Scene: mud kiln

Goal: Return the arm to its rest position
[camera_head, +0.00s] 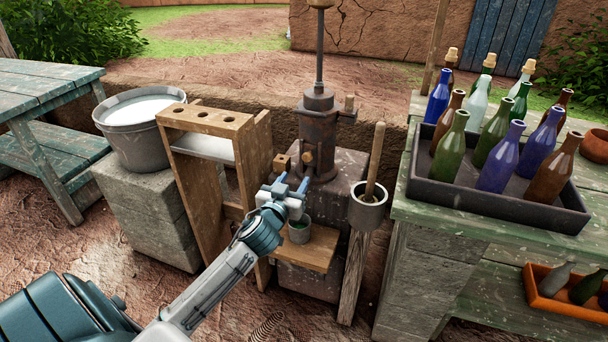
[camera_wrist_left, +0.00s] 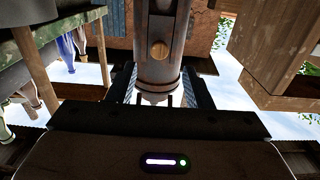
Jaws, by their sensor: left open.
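My left gripper (camera_head: 286,186) reaches in from the lower left in the head view, in front of the rusty metal pump-like device (camera_head: 318,125). Its blue fingers are spread apart, with nothing seen held between them. In the left wrist view the gripper (camera_wrist_left: 165,88) shows its two dark fingers on either side of the device's grey cylinder (camera_wrist_left: 160,45), which has a round wooden plug. I cannot tell whether the fingers touch it. A small grey cup (camera_head: 299,232) with green inside stands on a wooden shelf (camera_head: 318,250) just below the gripper. My right gripper is not in view.
A wooden rack with holes (camera_head: 213,121) stands close left of my arm. A grey bucket (camera_head: 140,128) sits on a stone block. A cup on a post (camera_head: 367,210) stands right. A dark tray (camera_head: 555,215) of several bottles rests on the green table (camera_head: 450,215).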

